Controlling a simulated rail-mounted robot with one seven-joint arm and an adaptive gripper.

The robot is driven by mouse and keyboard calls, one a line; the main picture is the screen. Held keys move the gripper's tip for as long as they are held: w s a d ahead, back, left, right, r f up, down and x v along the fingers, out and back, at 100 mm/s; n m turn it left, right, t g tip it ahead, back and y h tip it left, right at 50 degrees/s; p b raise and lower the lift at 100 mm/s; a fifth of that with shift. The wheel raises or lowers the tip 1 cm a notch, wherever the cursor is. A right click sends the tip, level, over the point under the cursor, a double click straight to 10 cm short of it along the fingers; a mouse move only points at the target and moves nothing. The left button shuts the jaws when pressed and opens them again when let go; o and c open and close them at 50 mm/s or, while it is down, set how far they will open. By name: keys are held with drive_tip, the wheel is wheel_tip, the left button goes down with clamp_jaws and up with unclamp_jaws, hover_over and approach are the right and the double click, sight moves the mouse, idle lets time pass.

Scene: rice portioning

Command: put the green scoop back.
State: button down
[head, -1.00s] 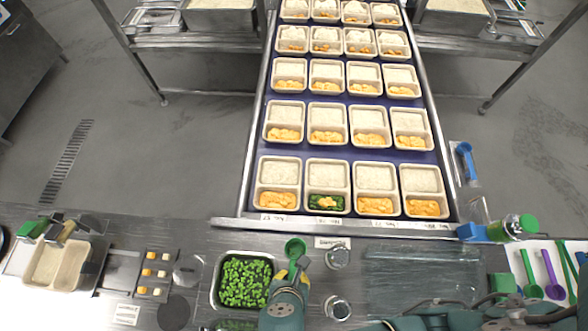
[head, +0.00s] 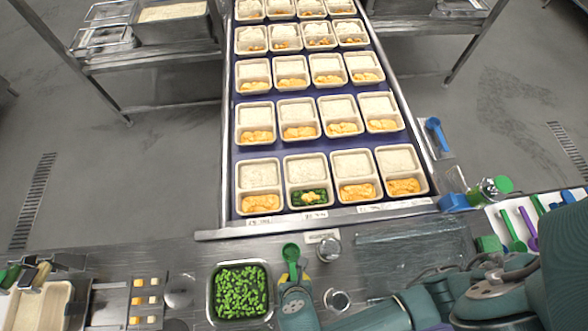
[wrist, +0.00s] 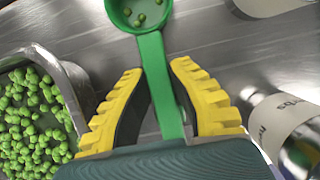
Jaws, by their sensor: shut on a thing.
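The green scoop (head: 291,252) is in my gripper (head: 295,274), beside the right rim of the metal pan (head: 210,300) of green beans. In the wrist view my gripper (wrist: 158,72) has its yellow, ridged fingers on both sides of the scoop's handle (wrist: 160,75). The bowl points away from my gripper and holds a few green beans. The scoop appears raised over the metal counter; its exact height is unclear.
A white mat (head: 497,222) with a green and a purple scoop lies at the far right. Filled trays (head: 260,173) cover the conveyor. A clear lid-like sheet (head: 410,245) lies between.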

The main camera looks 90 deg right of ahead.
drive_tip(key=c, duration=1.1)
unclamp_jaws()
drive_tip(key=v, duration=1.2)
drive_tip(key=shift+p, duration=0.35)
